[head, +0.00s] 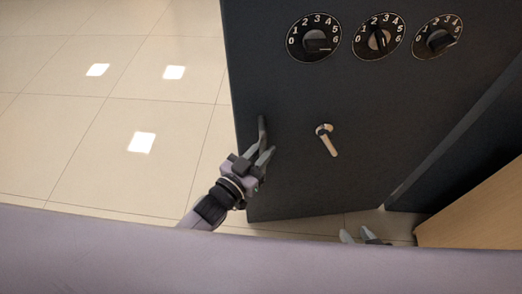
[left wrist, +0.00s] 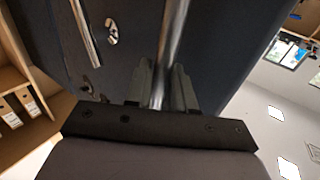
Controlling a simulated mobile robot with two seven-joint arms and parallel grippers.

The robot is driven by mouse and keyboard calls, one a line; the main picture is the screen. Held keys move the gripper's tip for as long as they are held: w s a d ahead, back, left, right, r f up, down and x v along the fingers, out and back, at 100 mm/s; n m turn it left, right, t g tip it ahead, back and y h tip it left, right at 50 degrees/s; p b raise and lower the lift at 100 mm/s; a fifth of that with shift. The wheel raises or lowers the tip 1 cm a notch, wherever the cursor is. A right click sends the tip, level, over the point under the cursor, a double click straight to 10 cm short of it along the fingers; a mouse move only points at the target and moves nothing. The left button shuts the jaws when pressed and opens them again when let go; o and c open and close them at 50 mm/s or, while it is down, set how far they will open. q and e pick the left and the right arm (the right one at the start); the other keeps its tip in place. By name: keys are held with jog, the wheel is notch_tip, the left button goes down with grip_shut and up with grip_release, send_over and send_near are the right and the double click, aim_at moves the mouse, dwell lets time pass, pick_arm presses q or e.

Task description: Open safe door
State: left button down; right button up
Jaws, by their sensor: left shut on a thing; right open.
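The dark grey safe door (head: 290,100) fills the upper right of the head view, with a silver lever handle (head: 327,140) in its middle. My right gripper (head: 365,236) is open at the bottom of the head view, low and right of the door's lower edge, mostly hidden by my own body.
Three numbered dials, left (head: 313,37), middle (head: 378,37) and right (head: 437,37), sit above the handle. A wooden cabinet (head: 480,210) stands at the lower right. Binders (left wrist: 22,100) on shelves show in the left wrist view. The tiled floor (head: 110,110) left of the door is clear.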

pick_arm(q)
jog(key=shift+s+d, duration=0.15)
jog(key=shift+d, duration=0.2)
jog(key=c, duration=1.1)
grip_release()
jog(key=shift+a, duration=0.15)
jog(key=v, duration=0.7)
jog(key=shift+p, duration=0.3)
jog(key=s+a+n+g+y+p, duration=0.3)
jog(key=s+a+g+y+p, duration=0.2)
jog(key=s+a, duration=0.6)
jog(key=shift+s+a+n+y+p, duration=0.4)
jog(key=shift+a+y+p, duration=0.2)
jog(key=shift+a+y, duration=0.5)
